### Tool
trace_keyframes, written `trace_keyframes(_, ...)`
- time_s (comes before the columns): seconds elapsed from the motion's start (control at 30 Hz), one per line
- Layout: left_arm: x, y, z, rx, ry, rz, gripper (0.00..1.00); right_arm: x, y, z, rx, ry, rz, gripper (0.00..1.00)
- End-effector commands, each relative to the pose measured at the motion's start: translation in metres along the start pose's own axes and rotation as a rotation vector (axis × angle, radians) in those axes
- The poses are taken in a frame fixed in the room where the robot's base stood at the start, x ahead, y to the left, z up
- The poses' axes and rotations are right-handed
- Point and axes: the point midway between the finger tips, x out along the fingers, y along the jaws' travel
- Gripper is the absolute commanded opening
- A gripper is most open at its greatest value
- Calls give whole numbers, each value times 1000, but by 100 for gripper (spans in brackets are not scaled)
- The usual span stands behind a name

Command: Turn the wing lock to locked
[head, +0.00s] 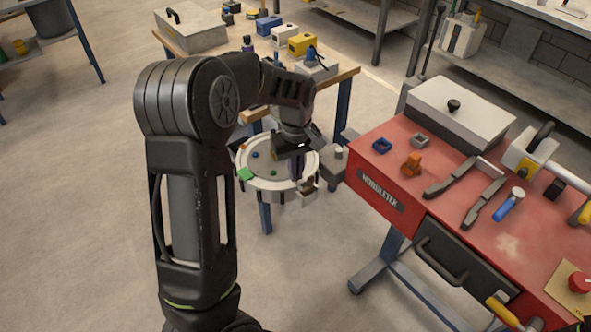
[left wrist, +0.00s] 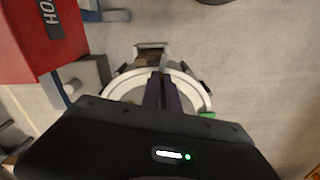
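The round white sandbed (head: 262,182) with small coloured pegs stands beside the red bench; its rim also shows in the left wrist view (left wrist: 194,90). A grey bracket with a brown part (head: 308,187) sits at its near right edge; it also shows in the left wrist view (left wrist: 150,52). I cannot make out the wing lock or its setting for certain. My left gripper (head: 297,178) points down over the sandbed's right side, close to that bracket. In the left wrist view its dark fingers (left wrist: 161,88) lie close together. Nothing is clearly seen between them. My right gripper is out of view.
The red bench (head: 395,208) stands right of the sandbed, with a grey block (head: 338,160) between them. Black clamps, a blue-handled tool (head: 509,204) and a lidded grey box (head: 459,112) lie on it. A wooden table (head: 347,75) stands behind. The floor left is clear.

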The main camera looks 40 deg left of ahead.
Motion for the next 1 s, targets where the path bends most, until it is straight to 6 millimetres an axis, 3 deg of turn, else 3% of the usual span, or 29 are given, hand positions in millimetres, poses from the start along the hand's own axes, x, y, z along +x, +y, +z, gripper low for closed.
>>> trace_keyframes(0.4, -1, 2, -1, -241, 2, 2, 0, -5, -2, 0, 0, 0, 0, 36)
trace_keyframes(0.93, -1, 2, -1, -277, 2, 2, 0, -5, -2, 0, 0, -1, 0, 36)
trace_keyframes(1.0, -1, 2, -1, -277, 2, 2, 9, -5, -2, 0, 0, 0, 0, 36)
